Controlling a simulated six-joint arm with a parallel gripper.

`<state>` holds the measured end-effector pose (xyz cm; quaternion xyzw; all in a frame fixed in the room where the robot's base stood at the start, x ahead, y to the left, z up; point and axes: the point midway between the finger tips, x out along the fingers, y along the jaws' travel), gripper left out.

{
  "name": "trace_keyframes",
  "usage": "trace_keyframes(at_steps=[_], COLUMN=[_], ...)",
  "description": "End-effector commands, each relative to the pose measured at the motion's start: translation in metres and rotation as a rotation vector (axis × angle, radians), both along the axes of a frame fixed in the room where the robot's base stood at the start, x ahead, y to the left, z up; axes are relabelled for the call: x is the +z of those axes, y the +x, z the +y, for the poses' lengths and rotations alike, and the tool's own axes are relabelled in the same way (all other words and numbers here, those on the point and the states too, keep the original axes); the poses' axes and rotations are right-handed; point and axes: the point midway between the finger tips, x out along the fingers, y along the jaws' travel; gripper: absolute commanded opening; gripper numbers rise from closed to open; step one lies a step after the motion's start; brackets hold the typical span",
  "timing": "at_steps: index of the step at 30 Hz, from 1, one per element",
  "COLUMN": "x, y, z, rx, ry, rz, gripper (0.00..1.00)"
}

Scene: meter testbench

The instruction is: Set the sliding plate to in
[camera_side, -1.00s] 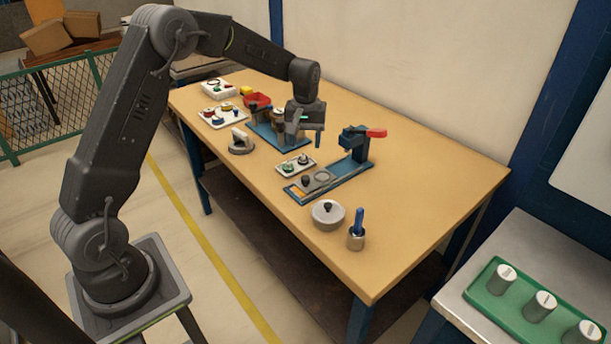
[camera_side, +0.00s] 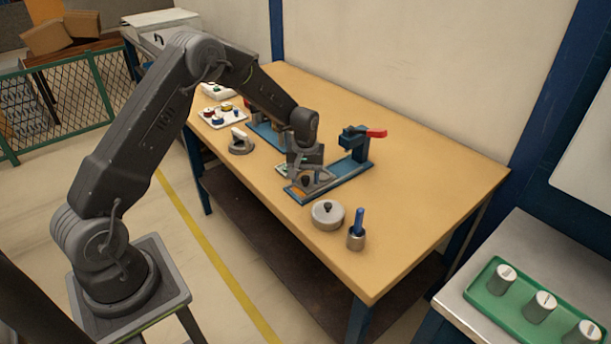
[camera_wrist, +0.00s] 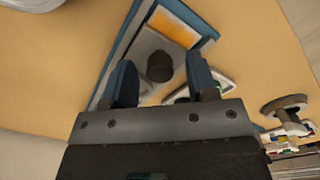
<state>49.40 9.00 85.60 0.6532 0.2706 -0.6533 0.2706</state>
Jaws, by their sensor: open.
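The sliding plate is a grey plate (camera_wrist: 142,47) with a dark round knob (camera_wrist: 160,67), set in a blue base (camera_wrist: 118,53). An orange patch (camera_wrist: 173,28) shows on the base beside the plate. In the side view the blue base (camera_side: 346,178) lies at the middle of the table, partly hidden by my gripper (camera_side: 304,180). My gripper is open and points down over the plate. In the wrist view its two fingers stand on either side of the knob, with gaps visible. I cannot tell how far down they reach beside it.
A blue clamp with a red handle (camera_side: 375,133) stands at the base's far end. A round grey lidded pot (camera_side: 327,214) and a cup with a blue-handled tool (camera_side: 356,238) stand nearer the front. The table's right side is clear.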

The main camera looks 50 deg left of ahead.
Motion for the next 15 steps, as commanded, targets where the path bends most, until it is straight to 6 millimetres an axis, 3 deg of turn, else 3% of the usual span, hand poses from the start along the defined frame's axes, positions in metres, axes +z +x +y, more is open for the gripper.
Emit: trace_keyframes(at_steps=[2,15], x=[0.0002,0.0006], y=[0.0000,0.0001], z=[0.0000,0.0001], rx=[0.000,0.000], ry=[0.000,0.000], rz=[0.000,0.000], gripper=[0.50,0.08])
